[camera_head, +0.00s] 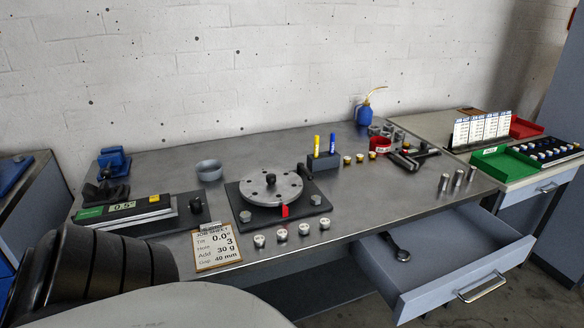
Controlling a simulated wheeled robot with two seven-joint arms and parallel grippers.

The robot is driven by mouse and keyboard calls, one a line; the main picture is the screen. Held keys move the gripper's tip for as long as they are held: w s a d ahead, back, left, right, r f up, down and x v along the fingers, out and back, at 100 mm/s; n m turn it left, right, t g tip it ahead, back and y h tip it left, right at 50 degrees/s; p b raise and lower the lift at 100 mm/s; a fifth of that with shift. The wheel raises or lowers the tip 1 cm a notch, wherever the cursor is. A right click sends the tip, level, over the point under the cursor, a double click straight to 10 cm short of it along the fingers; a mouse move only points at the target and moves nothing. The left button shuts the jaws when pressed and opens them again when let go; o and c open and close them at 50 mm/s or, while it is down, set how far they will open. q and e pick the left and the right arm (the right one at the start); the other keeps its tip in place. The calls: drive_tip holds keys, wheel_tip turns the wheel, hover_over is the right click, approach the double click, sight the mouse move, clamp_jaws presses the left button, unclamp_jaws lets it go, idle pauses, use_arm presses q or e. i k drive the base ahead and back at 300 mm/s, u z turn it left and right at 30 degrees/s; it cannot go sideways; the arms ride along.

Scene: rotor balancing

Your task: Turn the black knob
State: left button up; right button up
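A black knob (196,204) sits at the right end of a low grey base on the left part of the workbench. On this base lies a black and green level (122,208) with a display that seems to read 0.5°. To the right of the knob, a round grey rotor disc with holes (271,187) sits on a dark square plate (313,206). A red tab (284,211) shows at the disc's front edge. Neither of my grippers is in view, and nothing touches the black knob.
A job card (216,249) and several small round weights (281,234) lie along the front edge. A grey ring (209,170) and a blue clamp-like tool (114,161) are behind. An open drawer (440,262) holding a dark wrench (398,250) juts out at right.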

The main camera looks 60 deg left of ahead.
sight(195, 206)
drive_tip(key=z, duration=0.6)
drive_tip(key=k, duration=1.1)
drive_tip(key=u, duration=1.1)
